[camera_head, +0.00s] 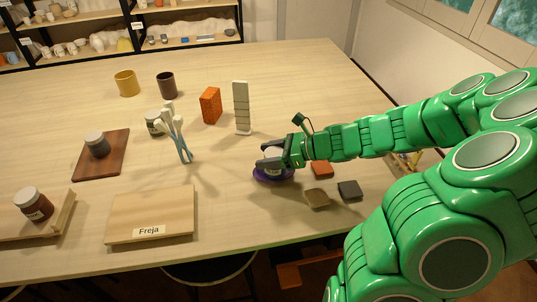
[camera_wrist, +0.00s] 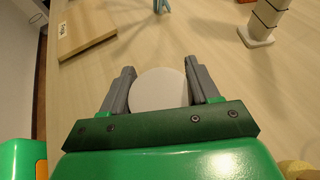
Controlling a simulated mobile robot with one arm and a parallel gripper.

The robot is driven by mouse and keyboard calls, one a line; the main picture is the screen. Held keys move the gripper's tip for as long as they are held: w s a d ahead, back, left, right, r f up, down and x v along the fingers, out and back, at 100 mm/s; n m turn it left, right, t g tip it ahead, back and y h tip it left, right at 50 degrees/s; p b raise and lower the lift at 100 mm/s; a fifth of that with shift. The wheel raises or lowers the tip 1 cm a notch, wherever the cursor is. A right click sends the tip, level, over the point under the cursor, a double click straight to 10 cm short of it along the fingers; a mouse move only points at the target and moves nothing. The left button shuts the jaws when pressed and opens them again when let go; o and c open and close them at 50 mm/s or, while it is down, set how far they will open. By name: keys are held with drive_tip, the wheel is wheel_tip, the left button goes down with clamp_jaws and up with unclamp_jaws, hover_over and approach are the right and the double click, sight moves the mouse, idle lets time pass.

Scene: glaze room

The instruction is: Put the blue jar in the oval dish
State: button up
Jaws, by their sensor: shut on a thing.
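My gripper (camera_head: 270,155) is at the right-middle of the table, shut on a round thing with a pale, flat top (camera_wrist: 160,89), seen between both fingers in the wrist view. It looks like a jar; its sides are mostly hidden, so I cannot tell if it is blue. A purple dish (camera_head: 271,175) lies on the table directly under my gripper, partly covered by it. I cannot tell whether the held thing touches the dish. No other plainly blue jar shows.
Orange (camera_head: 322,170), tan (camera_head: 317,198) and dark (camera_head: 349,190) tiles lie close right of the dish. A tall pale stack (camera_head: 241,108) and an orange brick block (camera_head: 210,105) stand behind.

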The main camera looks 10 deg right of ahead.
drive_tip(key=shift+f, duration=0.35)
drive_tip(key=o, duration=1.2)
drive_tip(key=shift+o, duration=0.2)
